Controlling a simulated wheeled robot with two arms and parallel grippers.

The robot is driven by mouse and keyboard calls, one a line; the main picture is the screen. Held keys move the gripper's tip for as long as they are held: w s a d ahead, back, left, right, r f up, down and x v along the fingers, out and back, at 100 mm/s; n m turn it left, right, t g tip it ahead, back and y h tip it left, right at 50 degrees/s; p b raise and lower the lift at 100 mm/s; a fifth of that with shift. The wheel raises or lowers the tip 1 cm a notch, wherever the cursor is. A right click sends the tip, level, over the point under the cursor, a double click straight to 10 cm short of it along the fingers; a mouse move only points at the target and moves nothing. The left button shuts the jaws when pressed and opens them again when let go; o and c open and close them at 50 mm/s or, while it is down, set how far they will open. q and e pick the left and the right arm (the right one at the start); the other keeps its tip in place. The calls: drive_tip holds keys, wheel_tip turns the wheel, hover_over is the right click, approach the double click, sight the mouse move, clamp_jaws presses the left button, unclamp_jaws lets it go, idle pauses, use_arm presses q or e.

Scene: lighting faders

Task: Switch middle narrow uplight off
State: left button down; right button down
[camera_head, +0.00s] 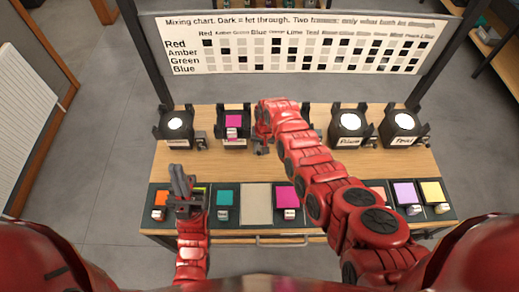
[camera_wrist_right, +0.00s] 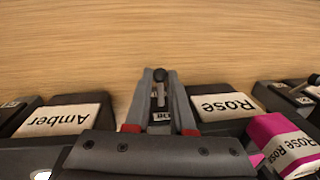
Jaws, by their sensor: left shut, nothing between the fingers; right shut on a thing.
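My right gripper (camera_wrist_right: 160,95) is shut on a small toggle lever (camera_wrist_right: 159,76) with a dark knob, standing between the "Amber" label (camera_wrist_right: 60,118) and the "Rose" label (camera_wrist_right: 224,105). In the head view my right gripper (camera_head: 262,147) is beside the second lamp from the left (camera_head: 234,142), which has a pink filter (camera_head: 233,121) over it. My right arm hides the middle of the lamp row, so I cannot tell there which lamp is lit. My left gripper (camera_head: 179,182) is shut and empty above the front filter tray.
Lit lamps stand at the far left (camera_head: 175,124), right of my arm (camera_head: 350,122) and far right (camera_head: 403,121). Several coloured filters lie along the front tray (camera_head: 334,228). A mixing chart (camera_head: 300,50) stands behind. Bare wood (camera_head: 420,165) lies between lamps and tray.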

drive_tip(key=shift+a+r+p, duration=0.1)
drive_tip(key=shift+p, duration=0.3)
drive_tip(key=shift+s+t+p, duration=0.15)
drive_tip(key=shift+t+p, duration=0.2)
drive_tip(key=shift+t, duration=0.05)
drive_tip(key=shift+f+t, duration=0.4)
drive_tip(key=shift+t, duration=0.2)
drive_tip(key=c, duration=0.8)
unclamp_jaws()
drive_tip(key=shift+o, duration=0.2)
drive_tip(key=shift+r, duration=0.1)
